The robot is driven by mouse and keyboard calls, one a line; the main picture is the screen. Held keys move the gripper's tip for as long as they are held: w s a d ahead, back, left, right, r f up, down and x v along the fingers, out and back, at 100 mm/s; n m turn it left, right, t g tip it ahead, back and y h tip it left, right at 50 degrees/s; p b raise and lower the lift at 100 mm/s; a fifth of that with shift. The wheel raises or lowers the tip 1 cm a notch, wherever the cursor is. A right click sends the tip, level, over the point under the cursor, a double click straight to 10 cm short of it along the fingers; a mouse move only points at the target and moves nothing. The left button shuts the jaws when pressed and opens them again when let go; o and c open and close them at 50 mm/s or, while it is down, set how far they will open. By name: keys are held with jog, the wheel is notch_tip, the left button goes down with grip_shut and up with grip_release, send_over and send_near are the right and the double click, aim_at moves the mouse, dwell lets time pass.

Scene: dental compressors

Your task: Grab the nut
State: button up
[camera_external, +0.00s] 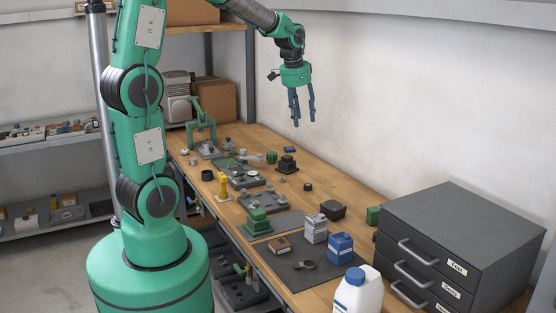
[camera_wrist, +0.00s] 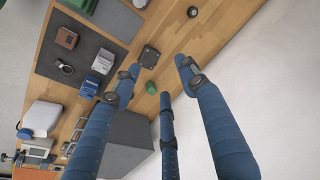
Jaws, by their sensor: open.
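My gripper (camera_external: 303,118) hangs above the far part of the wooden workbench, fingers pointing down, apart and empty. Other small grey parts (camera_external: 194,161) at the far left could also be nuts.
A dark drawer cabinet (camera_external: 460,235) stands front right. A wall runs behind.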

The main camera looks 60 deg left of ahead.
jog(key=w+a+f+p, duration=0.35)
jog(key=w+a, duration=0.25)
jog(key=a, duration=0.2)
jog(key=m+g+p, duration=0.2)
jog(key=g+p, duration=0.1)
jog(key=p, duration=0.3)
send_over(283, 178)
notch_tip(283, 178, down, 19)
jog(key=shift+w+d+h, duration=0.1)
jog(key=shift+w+h, duration=0.05)
jog(key=shift+h, duration=0.25)
jog(key=shift+f, duration=0.1)
jog(key=shift+f, duration=4.15)
jog(key=shift+f, duration=0.1)
jog(key=shift+f+p, duration=0.35)
jog(key=shift+f, duration=2.2)
